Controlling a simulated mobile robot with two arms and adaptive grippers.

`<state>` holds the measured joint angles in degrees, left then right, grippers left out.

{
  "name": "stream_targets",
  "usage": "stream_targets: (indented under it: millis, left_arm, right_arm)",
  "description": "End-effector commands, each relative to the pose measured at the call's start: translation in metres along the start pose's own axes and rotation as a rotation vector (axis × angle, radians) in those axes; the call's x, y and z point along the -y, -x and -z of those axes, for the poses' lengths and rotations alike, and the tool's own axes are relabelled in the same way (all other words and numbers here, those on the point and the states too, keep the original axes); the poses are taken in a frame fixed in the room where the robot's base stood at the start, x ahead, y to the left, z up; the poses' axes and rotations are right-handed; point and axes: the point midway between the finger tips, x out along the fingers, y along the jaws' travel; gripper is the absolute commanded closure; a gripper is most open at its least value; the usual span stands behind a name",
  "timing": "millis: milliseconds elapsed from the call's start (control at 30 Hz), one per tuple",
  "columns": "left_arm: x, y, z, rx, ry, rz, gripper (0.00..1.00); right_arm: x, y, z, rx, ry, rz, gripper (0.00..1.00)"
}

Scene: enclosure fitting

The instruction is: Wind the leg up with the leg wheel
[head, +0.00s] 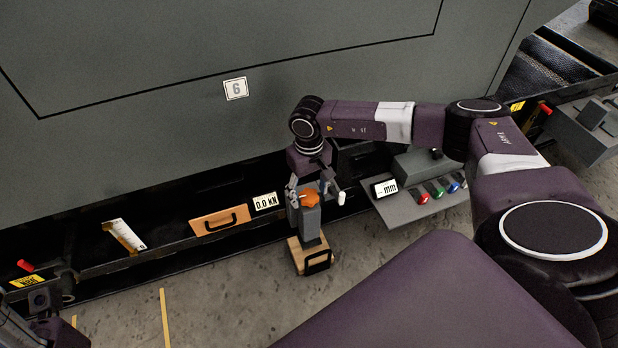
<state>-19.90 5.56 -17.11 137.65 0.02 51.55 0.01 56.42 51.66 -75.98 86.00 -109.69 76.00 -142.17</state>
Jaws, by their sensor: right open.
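The leg (310,222) is a grey upright post in front of the enclosure's lower edge. Its orange leg wheel (311,199) sits at the top. The leg stands on a wooden block (297,258) with a black handle, on the floor. My right gripper (317,197) points down over the wheel with its fingers apart, one to the left and one to the right of it. I cannot tell whether a finger touches the wheel.
The grey enclosure (170,60) bears a "6" label (236,89). A display (265,201) reads 0.0 kN, beside a handled wooden block (205,224). At right, a panel (405,209) holds an mm display (384,188) showing dashes and coloured knobs. The floor in front is clear.

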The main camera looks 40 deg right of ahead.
Motion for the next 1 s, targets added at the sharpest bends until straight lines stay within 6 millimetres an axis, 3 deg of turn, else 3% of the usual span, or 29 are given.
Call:
stream_targets:
  millis: [167,400,600,767,1000]
  left_arm:
    - [0.000,0.001,-0.001,0.003,0.001,-0.001,0.60]
    - [-0.001,0.001,-0.001,0.005,0.001,-0.002,0.60]
    - [-0.001,0.001,-0.001,0.006,0.002,-0.002,0.60]
    - [-0.001,0.002,-0.001,0.006,0.002,-0.002,0.60]
    - [-0.001,0.002,-0.002,0.006,0.002,-0.002,0.60]
  right_arm:
    - [0.000,0.021,0.001,-0.004,0.000,0.001,0.43]
    - [0.000,0.073,0.002,-0.006,0.000,0.000,0.43]
    - [0.000,0.106,0.001,-0.004,-0.001,0.000,0.43]
    - [0.000,0.118,0.001,-0.003,-0.001,0.001,0.43]
    - [0.000,0.119,0.000,-0.001,-0.001,0.000,0.43]
